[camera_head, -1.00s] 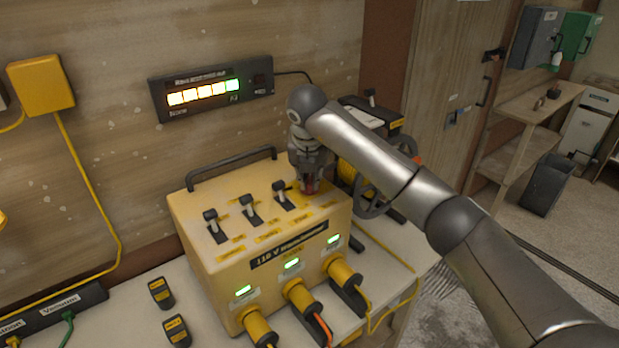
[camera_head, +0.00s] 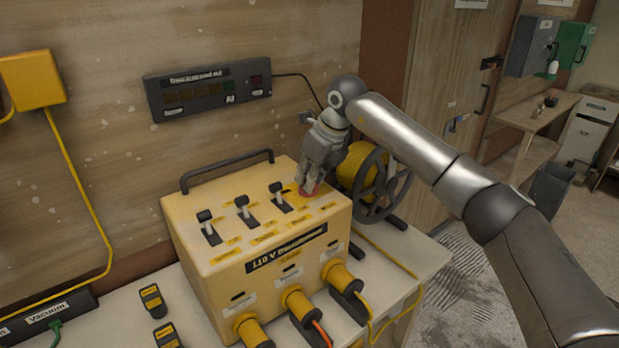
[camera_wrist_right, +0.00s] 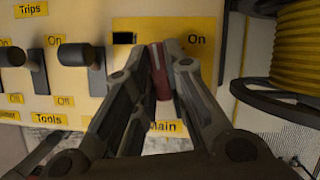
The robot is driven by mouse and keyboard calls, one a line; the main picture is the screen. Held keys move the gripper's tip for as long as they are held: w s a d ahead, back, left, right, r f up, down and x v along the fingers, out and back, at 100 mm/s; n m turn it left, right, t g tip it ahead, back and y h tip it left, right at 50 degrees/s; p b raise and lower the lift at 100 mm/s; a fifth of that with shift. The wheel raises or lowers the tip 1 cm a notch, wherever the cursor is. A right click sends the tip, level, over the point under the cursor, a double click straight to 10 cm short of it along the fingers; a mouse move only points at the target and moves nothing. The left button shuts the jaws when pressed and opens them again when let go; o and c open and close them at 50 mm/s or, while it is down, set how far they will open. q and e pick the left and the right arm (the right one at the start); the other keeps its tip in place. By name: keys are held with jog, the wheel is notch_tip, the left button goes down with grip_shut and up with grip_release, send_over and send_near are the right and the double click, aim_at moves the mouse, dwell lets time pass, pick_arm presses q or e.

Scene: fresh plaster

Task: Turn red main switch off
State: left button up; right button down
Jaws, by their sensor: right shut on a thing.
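The red main switch (camera_wrist_right: 159,70) sits on the top face of the yellow transformer box (camera_head: 215,262), at the right end of the row of switches. My right gripper (camera_head: 309,190) is shut on the red switch; in the right wrist view its fingers (camera_wrist_right: 160,75) stand on both sides of it. The "On" label shows beside the switch and the "Main" label is partly covered. In the head view the fingers hide most of the switch. The lamps on the box front are dark. My left gripper is not in view.
Three black toggle switches (camera_head: 243,210) stand left of the red one. A yellow cable reel (camera_head: 362,172) is close on the right. A black handle (camera_head: 228,168) rises behind the box. A dark display panel (camera_head: 207,88) hangs on the wall.

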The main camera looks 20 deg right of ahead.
jog(key=n+g+y+p, duration=0.1)
jog(key=n, duration=0.2)
jog(key=shift+d+n, duration=0.1)
jog(key=shift+n, duration=0.2)
jog(key=shift+w+n+g+y+p, duration=0.1)
jog(key=shift+n+g+y+p, duration=0.35)
jog(key=shift+n, duration=1.05)
jog(key=shift+f, duration=0.1)
jog(key=c, duration=1.5)
grip_release()
jog(key=shift+o, duration=0.2)
